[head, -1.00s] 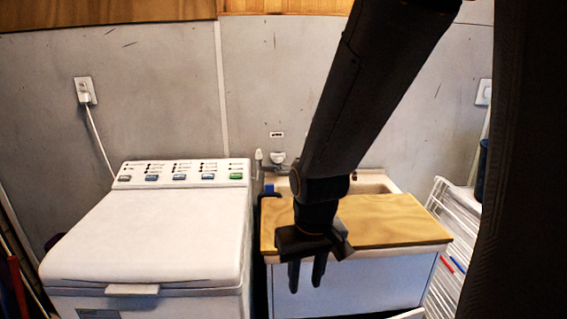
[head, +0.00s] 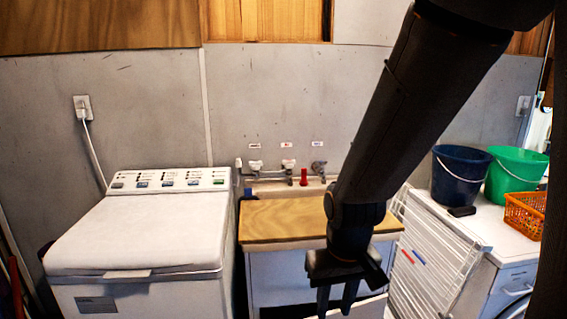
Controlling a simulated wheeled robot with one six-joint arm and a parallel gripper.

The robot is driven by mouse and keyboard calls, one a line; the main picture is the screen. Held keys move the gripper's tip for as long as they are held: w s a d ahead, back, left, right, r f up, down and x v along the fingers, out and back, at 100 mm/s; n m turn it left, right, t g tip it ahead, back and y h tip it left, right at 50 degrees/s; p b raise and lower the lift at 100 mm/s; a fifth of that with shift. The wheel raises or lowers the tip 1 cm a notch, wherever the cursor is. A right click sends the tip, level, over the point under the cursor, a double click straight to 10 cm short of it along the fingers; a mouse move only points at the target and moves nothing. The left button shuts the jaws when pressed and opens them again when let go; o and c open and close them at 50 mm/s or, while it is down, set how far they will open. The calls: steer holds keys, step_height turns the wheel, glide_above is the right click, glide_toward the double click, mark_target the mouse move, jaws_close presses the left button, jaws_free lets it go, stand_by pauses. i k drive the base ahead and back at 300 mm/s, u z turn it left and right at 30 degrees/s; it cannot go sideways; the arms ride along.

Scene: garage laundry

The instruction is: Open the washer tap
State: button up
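Three wall taps stand in a row behind the sink: a left tap (head: 255,165), a middle tap (head: 288,163) and a right tap (head: 318,166). Each has a small label above it, too small to read, so I cannot tell which is the washer tap. How far each tap is turned is not clear. My gripper (head: 337,300) points down in front of the sink cabinet, below and to the right of the taps in the picture. Its two fingers are apart with nothing between them. My arm hides part of the wall and sink.
A wooden board (head: 285,219) covers the front of the sink. A white top-lid machine (head: 140,235) stands left. A red bottle (head: 304,177) is near the taps. At right are a white rack (head: 425,265), blue bucket (head: 459,178), green bucket (head: 512,175) and orange basket (head: 525,213).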

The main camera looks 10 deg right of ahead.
mark_target(256, 165)
steer(key=z, duration=0.15)
steer(key=i, duration=1)
